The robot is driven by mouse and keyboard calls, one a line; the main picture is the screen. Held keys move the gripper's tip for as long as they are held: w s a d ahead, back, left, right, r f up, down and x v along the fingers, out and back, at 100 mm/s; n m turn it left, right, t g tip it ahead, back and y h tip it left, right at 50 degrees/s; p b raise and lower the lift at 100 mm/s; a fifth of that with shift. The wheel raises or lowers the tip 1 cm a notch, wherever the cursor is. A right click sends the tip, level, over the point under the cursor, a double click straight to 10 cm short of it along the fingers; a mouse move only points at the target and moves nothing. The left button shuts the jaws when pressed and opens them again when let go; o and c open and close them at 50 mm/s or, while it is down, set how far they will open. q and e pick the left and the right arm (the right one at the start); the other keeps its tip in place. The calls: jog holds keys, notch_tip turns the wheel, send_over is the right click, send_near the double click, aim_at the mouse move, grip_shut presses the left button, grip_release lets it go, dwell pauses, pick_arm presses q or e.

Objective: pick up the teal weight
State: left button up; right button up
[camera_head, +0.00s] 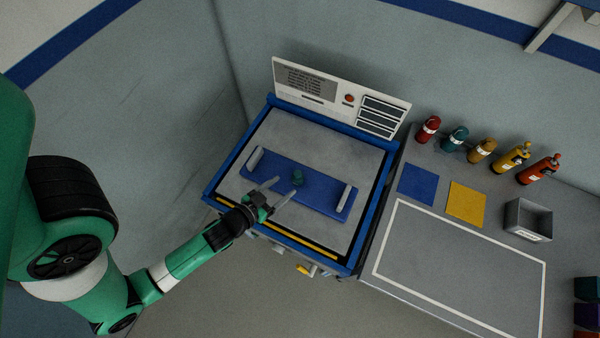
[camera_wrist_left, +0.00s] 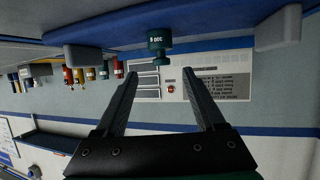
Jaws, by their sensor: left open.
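A small teal weight (camera_head: 297,177) stands on the blue plate (camera_head: 320,191) in the machine's tray, between two light end bars. In the left wrist view, which looks upside down, the teal weight (camera_wrist_left: 157,40) shows its white marking and knob, centred on the gap between my fingers. My left gripper (camera_head: 284,187) is open and empty, with its fingers pointing at the weight from the front left. In the wrist view the fingertips (camera_wrist_left: 159,76) appear apart from it. A larger teal cylinder (camera_head: 455,138) with a pale label stands on the right bench. My right gripper is out of view.
The blue-framed machine has a control panel (camera_head: 340,98) behind the tray. On the right bench stand a red cylinder (camera_head: 428,129) and several others, blue (camera_head: 418,184) and yellow (camera_head: 467,203) squares, and a grey bin (camera_head: 528,218). The white-outlined area (camera_head: 460,265) is clear.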

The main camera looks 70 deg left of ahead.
aim_at(301, 172)
pick_arm(q)
jog(key=x, duration=0.4)
jog(key=p+x, duration=0.1)
jog(key=x, duration=0.1)
jog(key=shift+a+r, duration=0.2)
jog(key=shift+r, duration=0.1)
jog(key=x, duration=0.6)
jog(key=shift+s+d, duration=0.1)
grip_shut()
